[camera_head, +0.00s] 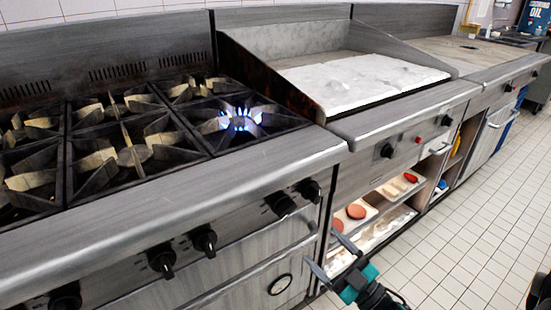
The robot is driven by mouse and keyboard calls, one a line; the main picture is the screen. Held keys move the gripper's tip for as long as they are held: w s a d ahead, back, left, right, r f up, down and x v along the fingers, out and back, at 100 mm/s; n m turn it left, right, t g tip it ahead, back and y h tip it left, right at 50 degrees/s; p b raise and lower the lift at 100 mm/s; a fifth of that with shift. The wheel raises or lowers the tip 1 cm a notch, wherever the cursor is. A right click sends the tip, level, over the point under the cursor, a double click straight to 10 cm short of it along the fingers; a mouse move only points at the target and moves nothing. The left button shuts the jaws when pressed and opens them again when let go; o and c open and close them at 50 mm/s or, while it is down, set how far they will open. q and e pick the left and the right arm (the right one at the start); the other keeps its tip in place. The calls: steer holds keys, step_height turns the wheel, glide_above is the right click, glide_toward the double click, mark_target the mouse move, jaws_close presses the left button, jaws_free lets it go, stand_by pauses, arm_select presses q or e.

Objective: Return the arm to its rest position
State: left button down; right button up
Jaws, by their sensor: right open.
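My right gripper (323,249) shows at the lower middle, in front of the open shelves below the griddle. Its two dark fingers are spread apart with nothing between them. Its body is black and teal, and the arm runs out at the bottom edge. My left gripper is not in view.
A gas stove (90,200) fills the left, with one blue flame (240,121) lit. A griddle (365,82) stands right of it. Shelves below hold round reddish patties (356,211). The tiled floor (470,230) is clear at right, except a dark object (541,292) at the edge.

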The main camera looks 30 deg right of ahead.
arm_select(q)
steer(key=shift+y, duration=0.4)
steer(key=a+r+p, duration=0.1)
steer(key=p, duration=0.2)
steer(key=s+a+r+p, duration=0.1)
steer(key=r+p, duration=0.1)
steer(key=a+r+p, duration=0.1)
steer(key=p, duration=0.2)
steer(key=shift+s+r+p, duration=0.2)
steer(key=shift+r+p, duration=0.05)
steer(key=shift+p, duration=0.1)
arm_select(e)
steer(key=s+a+m+g+h, duration=0.1)
steer(key=s+a+m+g, duration=0.2)
steer(key=a+g, duration=0.2)
steer(key=s+a+m+g+h, duration=0.2)
steer(key=a+g, duration=0.3)
steer(key=a, duration=0.5)
steer(key=shift+s+a+f+m, duration=0.25)
steer(key=shift+s+m, duration=0.25)
steer(key=shift+s, duration=0.35)
